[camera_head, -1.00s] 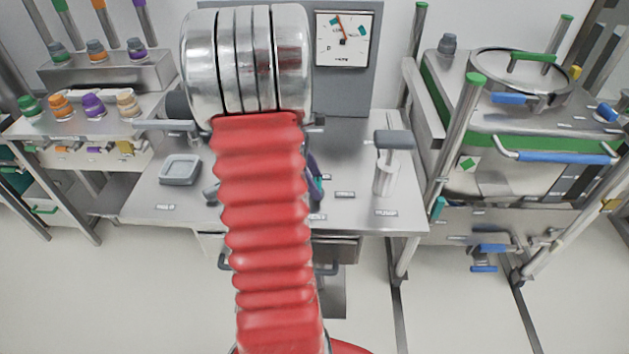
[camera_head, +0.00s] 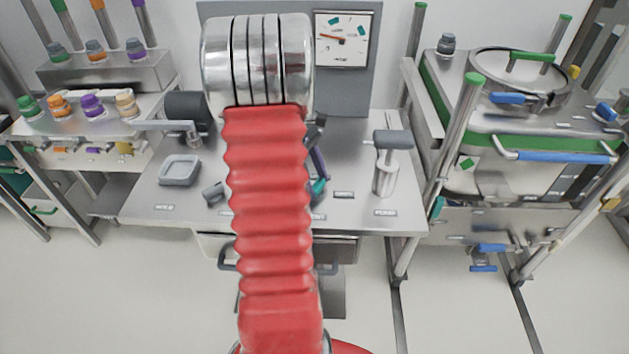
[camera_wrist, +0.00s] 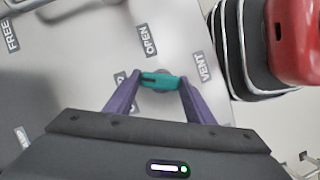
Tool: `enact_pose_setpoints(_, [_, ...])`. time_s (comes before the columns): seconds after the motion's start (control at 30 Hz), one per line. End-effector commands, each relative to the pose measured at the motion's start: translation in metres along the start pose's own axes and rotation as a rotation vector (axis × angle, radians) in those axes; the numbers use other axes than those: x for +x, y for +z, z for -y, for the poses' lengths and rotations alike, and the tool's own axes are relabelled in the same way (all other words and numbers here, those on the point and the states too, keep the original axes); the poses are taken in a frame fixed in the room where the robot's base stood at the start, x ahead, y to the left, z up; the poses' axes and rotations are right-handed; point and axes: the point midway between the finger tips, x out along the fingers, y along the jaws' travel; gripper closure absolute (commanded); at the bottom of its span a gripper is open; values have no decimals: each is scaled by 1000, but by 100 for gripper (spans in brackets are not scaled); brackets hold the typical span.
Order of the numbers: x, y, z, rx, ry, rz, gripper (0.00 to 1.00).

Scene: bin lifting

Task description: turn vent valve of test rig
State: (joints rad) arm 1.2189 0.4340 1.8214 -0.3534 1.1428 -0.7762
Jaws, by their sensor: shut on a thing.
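The vent valve's teal handle (camera_wrist: 160,80) sits between the purple fingers of my gripper (camera_wrist: 158,84) in the wrist view, beside the VENT label (camera_wrist: 203,66) and the OPEN label (camera_wrist: 147,40). My gripper is shut on this handle. In the head view, part of the teal handle (camera_head: 319,186) shows just right of my red arm, which hides most of the valve. The test rig's bench top (camera_head: 360,205) is bare metal. A square white gauge (camera_head: 342,40) stands on the grey back panel, its red needle pointing left.
A grey-topped post (camera_head: 386,178) stands on the bench at right, and a grey tray (camera_head: 180,170) lies at left. A dark cylinder (camera_head: 188,112) is beside my arm. A rack with coloured caps (camera_head: 92,105) is at far left. A lidded vessel (camera_head: 520,85) stands at right.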

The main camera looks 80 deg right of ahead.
Motion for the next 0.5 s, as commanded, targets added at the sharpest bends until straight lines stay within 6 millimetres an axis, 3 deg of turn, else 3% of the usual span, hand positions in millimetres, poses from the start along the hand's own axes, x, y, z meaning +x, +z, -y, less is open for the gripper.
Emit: enact_pose_setpoints(0.5, [1,3,-4,455,-188,-1,74])
